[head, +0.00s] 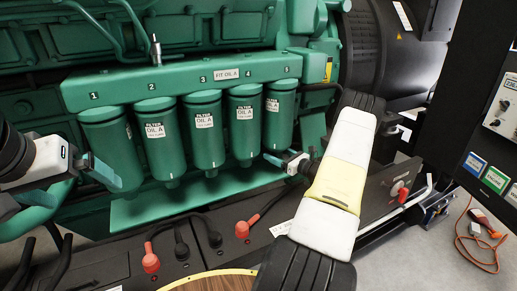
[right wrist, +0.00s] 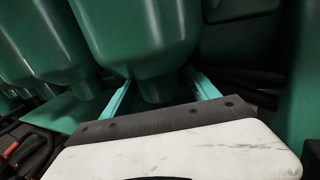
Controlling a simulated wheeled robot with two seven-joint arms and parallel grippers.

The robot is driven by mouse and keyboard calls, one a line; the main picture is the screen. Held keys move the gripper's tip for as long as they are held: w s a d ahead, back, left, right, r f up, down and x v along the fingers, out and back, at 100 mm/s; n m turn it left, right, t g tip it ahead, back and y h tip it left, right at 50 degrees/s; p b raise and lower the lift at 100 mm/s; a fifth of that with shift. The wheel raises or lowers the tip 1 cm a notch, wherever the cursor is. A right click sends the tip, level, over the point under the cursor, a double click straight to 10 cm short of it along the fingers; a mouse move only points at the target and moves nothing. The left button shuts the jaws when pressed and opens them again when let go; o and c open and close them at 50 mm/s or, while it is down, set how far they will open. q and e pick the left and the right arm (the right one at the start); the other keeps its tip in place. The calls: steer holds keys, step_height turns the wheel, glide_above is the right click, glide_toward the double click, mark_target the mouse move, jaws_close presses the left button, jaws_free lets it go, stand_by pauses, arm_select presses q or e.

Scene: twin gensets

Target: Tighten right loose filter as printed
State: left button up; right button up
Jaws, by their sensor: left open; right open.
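Five numbered positions on a green header marked FIT OIL A (head: 228,75) hold green canister filters in a row. Filter 2 (head: 160,138), filter 3 (head: 206,142), filter 4 (head: 245,132) and filter 5 (head: 281,122) show white OIL A labels. I cannot tell which filter is loose. My right gripper (head: 280,160) is open at the bottom of filter 5. In the right wrist view its fingers (right wrist: 162,92) are apart on either side of a filter's narrow lower end (right wrist: 155,88). My left gripper (head: 103,172) is open near filter 1's lower end.
A green ledge (head: 150,210) runs below the filters. Black battery boxes with red (head: 151,262) and black terminal caps and cables are in front. A control panel (head: 500,110) stands at the right. An orange cable (head: 480,245) lies on the floor. My right arm crosses the centre right.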

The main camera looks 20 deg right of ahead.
steer(key=shift+n+y, duration=0.3)
steer(key=shift+y, duration=0.1)
steer(key=shift+m+h, duration=0.6)
steer(key=shift+h, duration=0.3)
steer(key=m+h, duration=0.2)
steer(key=h, duration=0.2)
steer(key=m+t+h, duration=0.1)
steer(key=m+h, duration=0.2)
steer(key=h, duration=0.1)
steer(key=shift+a+m+h, duration=0.15)
steer(key=shift+m+h, duration=0.15)
steer(key=shift+r+m+h, duration=0.2)
steer(key=shift+m+h, duration=0.9)
steer(key=shift+h, duration=0.6)
steer(key=shift+c, duration=0.4)
jaws_close()
steer(key=shift+d, duration=0.2)
